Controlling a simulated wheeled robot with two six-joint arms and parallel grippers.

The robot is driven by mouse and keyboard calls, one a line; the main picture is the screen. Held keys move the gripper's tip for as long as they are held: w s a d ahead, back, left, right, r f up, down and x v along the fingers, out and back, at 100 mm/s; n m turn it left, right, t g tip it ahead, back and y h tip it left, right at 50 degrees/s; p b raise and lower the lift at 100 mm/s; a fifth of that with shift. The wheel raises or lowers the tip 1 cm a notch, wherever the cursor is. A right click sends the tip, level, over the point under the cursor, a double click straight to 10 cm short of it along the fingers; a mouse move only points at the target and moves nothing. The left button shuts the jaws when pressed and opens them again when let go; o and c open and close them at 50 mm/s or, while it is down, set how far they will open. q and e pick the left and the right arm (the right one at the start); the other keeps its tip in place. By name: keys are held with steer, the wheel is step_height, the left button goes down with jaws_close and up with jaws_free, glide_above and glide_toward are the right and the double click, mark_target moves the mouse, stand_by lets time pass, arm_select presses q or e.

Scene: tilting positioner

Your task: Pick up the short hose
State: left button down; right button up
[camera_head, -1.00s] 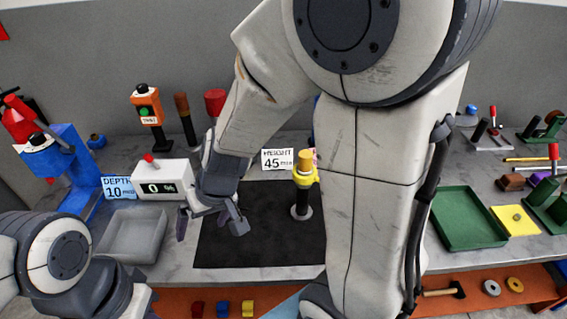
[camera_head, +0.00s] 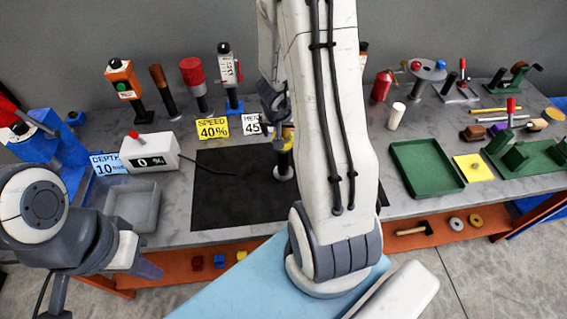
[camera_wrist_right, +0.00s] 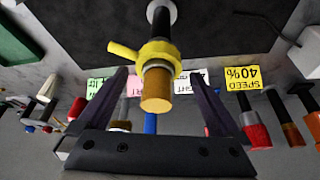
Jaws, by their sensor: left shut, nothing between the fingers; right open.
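No thing clearly shows as a short hose. A thin dark curved line, a hose or a cable, I cannot tell which, lies on the black mat (camera_head: 232,205) near the display box. An upright black post with a yellow collar (camera_head: 285,143) stands on the mat; in the right wrist view its collar (camera_wrist_right: 157,54) has a side stub and a brass-coloured end. My right gripper (camera_wrist_right: 163,92) is open, with that end between its fingers and apart from both. In the head view my right gripper (camera_head: 275,110) is partly hidden by my arm. My left gripper (camera_head: 150,268) is shut and empty at lower left.
A display box (camera_head: 150,152), a grey tray (camera_head: 133,208) and a blue press (camera_head: 45,140) stand left. Several upright tools line the back. A green tray (camera_head: 427,168) and a yellow pad (camera_head: 472,168) lie right. My right arm hides the table's middle.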

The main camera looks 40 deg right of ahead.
steer(key=b, duration=0.3)
glide_above(283, 156)
steer(key=w+d, duration=0.1)
steer(key=w, duration=0.1)
steer(key=f, duration=0.4)
steer(key=shift+s+d+f, duration=0.2)
steer(key=shift+s+f, duration=0.05)
steer(key=shift+f, duration=0.15)
steer(key=shift+r, duration=0.1)
steer(key=c, duration=1.5)
steer(key=shift+r, duration=0.1)
jaws_close()
steer(key=shift+r, duration=0.15)
